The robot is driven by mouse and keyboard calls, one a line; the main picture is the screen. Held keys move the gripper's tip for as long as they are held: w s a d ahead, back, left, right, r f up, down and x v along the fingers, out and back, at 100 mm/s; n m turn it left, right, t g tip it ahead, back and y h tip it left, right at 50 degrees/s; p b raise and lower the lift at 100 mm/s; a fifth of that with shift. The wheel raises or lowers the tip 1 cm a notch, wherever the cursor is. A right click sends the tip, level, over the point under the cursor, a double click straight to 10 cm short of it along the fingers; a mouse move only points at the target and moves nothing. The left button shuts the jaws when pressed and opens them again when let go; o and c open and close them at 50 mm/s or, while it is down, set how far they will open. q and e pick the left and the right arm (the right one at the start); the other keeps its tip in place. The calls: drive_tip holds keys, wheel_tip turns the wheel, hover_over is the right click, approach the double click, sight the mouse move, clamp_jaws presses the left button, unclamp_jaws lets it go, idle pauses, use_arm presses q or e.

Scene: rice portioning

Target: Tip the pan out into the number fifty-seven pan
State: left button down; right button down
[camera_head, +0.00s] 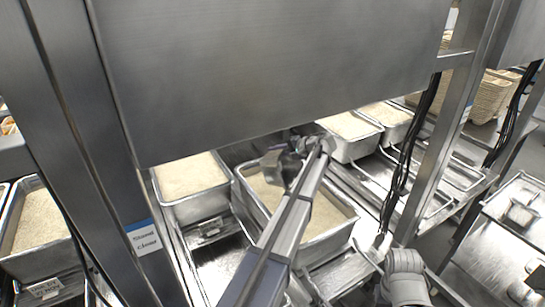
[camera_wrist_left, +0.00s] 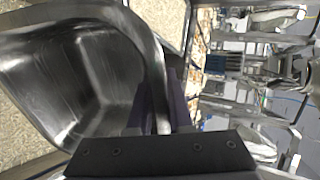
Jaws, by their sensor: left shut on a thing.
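My left gripper (camera_head: 290,165) is shut on a small metal pan (camera_head: 271,166), over a large rice-filled metal bin (camera_head: 322,239). In the left wrist view the left gripper's dark fingers (camera_wrist_left: 168,103) pinch the rim of the pan (camera_wrist_left: 85,80). The pan is tilted, and its visible inside is bare shiny metal. Rice (camera_wrist_left: 185,22) shows below and around it. I cannot read the number fifty-seven on any pan.
A wide steel panel (camera_head: 270,70) hides much of the back. Another rice bin (camera_head: 190,208) stands left of the middle one, and one (camera_head: 350,148) behind right. A steel post (camera_head: 440,160) with black cables stands at right. A steel cart (camera_head: 505,240) is beyond.

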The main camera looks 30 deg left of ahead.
sight(286, 150)
use_arm(q)
drive_tip(key=shift+d+r+y+b, duration=0.25)
drive_tip(key=shift+d+y+b, duration=0.25)
drive_tip(key=shift+d+b, duration=0.1)
drive_tip(key=shift+d+r+y+b, duration=0.2)
drive_tip(key=shift+d+y+b, duration=0.3)
drive_tip(key=shift+d+b, duration=0.1)
drive_tip(key=shift+d+r+y+b, duration=0.35)
drive_tip(key=shift+d+y+b, duration=0.1)
drive_tip(key=shift+y, duration=0.05)
idle(0.6)
wheel_tip(286, 150, up, 3)
drive_tip(key=h+p, duration=0.6)
drive_tip(key=p, duration=0.8)
drive_tip(key=shift+a+r+h, duration=0.1)
drive_tip(key=shift+r+h, duration=0.05)
drive_tip(key=shift+h, duration=0.25)
wheel_tip(286, 150, up, 2)
drive_tip(key=h+p, duration=0.6)
drive_tip(key=p, duration=0.2)
drive_tip(key=shift+w+a+r, duration=0.1)
drive_tip(key=shift+r+h+p, duration=0.15)
drive_tip(key=shift+h+p, duration=0.55)
drive_tip(key=shift+h, duration=0.5)
drive_tip(key=shift+r+h, duration=0.1)
drive_tip(key=shift+h, duration=0.7)
drive_tip(key=shift+d, duration=0.2)
